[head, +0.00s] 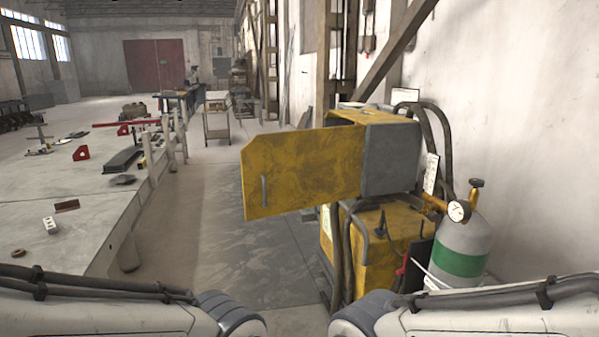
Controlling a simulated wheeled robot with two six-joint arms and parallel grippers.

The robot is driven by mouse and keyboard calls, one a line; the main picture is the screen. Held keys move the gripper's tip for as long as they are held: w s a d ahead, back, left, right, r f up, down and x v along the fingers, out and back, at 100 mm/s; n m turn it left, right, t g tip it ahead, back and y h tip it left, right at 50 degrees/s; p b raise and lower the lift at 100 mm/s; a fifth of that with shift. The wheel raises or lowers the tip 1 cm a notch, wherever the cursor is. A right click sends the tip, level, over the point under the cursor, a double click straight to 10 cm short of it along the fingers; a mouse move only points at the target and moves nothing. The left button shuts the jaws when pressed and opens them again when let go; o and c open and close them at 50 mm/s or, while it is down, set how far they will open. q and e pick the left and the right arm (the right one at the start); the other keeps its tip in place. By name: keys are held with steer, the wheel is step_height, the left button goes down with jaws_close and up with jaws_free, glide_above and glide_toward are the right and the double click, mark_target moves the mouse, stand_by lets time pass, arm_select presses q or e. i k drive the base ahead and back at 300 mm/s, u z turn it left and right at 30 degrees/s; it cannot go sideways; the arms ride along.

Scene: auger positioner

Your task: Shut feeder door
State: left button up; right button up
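The feeder door (300,172) is a yellow, scuffed metal panel. It stands wide open, swung out to the left of the feeder box. A grey vertical handle (264,190) sits near its free left edge. The feeder box (391,157) has a grey face and a yellow top, and sits on a yellow machine (392,240). The inside of the box is hidden from here. My two arms come in at the lower left and lower right. Neither gripper shows in the head view.
A gas cylinder (459,248) with a green band and a gauge (458,211) stands right of the machine. Hoses hang below the door. A long worktable (60,235) with loose parts runs along the left. The floor (200,215) between table and machine is clear.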

mark_target(283, 172)
steer(key=z, duration=0.3)
steer(key=i, duration=1)
steer(key=u, duration=0.25)
